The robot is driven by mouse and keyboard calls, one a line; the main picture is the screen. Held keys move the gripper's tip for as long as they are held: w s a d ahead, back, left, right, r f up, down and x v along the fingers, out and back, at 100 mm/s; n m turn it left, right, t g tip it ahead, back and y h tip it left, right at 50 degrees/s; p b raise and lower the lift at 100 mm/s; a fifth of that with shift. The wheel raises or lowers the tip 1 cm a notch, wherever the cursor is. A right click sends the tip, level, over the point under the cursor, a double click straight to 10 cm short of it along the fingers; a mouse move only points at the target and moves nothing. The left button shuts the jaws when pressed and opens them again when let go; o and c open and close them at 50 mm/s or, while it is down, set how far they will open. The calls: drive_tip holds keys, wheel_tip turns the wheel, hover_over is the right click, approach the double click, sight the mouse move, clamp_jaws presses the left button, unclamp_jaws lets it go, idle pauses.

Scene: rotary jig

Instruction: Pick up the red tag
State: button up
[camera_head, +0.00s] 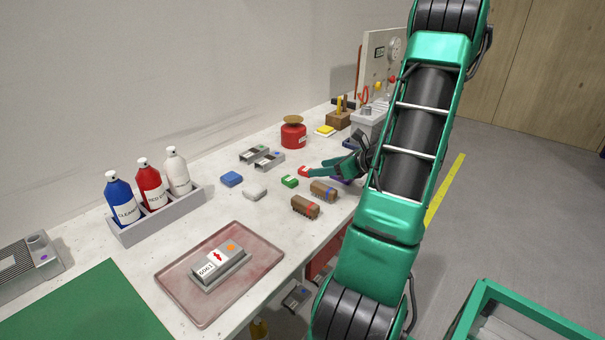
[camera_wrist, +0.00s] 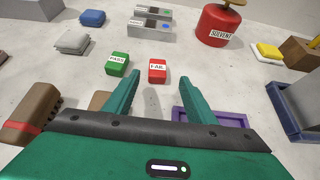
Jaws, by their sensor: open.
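The red tag (camera_wrist: 157,69), a small red block with a white label reading FAIL, lies on the bench in the wrist view, just beyond and between my fingertips. It also shows in the head view (camera_head: 304,171), just left of my fingers. My gripper (camera_wrist: 157,85) is open, with nothing between its green fingers. In the head view my gripper (camera_head: 318,170) hangs low over the bench. A green tag (camera_wrist: 118,63) labelled PASS lies left of the red tag, apart from it.
A purple tray (camera_wrist: 208,117) lies partly behind my right finger. A red solvent can (camera_wrist: 217,24) stands farther back. Bench between is clear.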

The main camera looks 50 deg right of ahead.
sight(307, 169)
drive_tip(key=shift+a+x, duration=0.15)
drive_tip(key=shift+x, duration=1.25)
drive_tip(key=shift+a+x, duration=0.15)
drive_tip(key=shift+x, duration=1.2)
drive_tip(key=shift+w+r, duration=0.1)
drive_tip(key=shift+r, duration=0.1)
drive_tip(key=shift+c, duration=0.6)
drive_tip(key=c, duration=1.1)
